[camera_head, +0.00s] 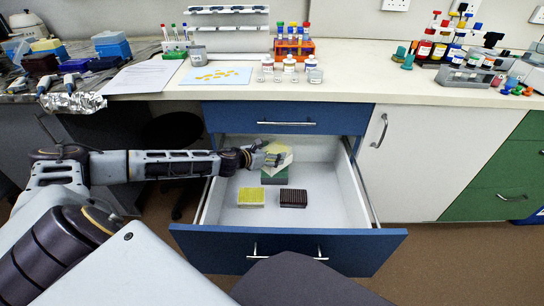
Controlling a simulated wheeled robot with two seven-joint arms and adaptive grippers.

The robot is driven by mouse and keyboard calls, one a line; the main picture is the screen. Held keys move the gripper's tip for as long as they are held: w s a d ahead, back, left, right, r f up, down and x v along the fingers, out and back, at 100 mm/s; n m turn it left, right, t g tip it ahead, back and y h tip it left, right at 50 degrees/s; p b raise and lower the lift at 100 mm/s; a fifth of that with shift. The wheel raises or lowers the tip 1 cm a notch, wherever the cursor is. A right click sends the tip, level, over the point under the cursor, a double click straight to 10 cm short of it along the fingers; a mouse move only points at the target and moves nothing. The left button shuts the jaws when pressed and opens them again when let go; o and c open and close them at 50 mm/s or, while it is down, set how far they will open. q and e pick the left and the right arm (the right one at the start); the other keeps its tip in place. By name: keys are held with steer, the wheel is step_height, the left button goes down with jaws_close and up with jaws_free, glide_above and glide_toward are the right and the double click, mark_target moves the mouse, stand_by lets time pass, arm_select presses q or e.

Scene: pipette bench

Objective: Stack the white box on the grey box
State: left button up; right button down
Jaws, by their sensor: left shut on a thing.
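The white box (283,151), pale with a yellowish top, is at the back part of the open drawer. My left gripper (271,158) reaches in from the left and is shut on it. The white box looks tilted. Directly below it in the picture is a dark green-grey box (274,177), partly hidden; I cannot tell whether the two touch. No box looks plainly grey, so I cannot tell for sure which is the grey box. My right gripper is not in view.
The drawer (335,205) is pulled out, with a blue front (290,250). A yellow-topped box (251,196) and a dark brown box (293,198) stand inside, nearer the front. The drawer floor is clear on the right. The bench (350,75) above holds racks and bottles.

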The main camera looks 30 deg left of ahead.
arm_select(q)
steer(key=shift+w+a, duration=0.35)
steer(key=shift+w, duration=0.25)
steer(key=shift+w+a, duration=0.35)
steer(key=shift+w, duration=0.25)
steer(key=shift+f, duration=0.1)
steer(key=shift+f, duration=0.2)
steer(key=shift+f+b, duration=0.9)
steer(key=shift+f, duration=0.05)
steer(key=shift+f+b, duration=0.4)
steer(key=shift+f, duration=0.1)
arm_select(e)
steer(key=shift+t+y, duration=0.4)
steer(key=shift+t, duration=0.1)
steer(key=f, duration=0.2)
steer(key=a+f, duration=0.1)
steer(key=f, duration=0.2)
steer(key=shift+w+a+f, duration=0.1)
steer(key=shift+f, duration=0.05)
arm_select(q)
steer(key=o, duration=1.3)
steer(key=shift+f, duration=0.1)
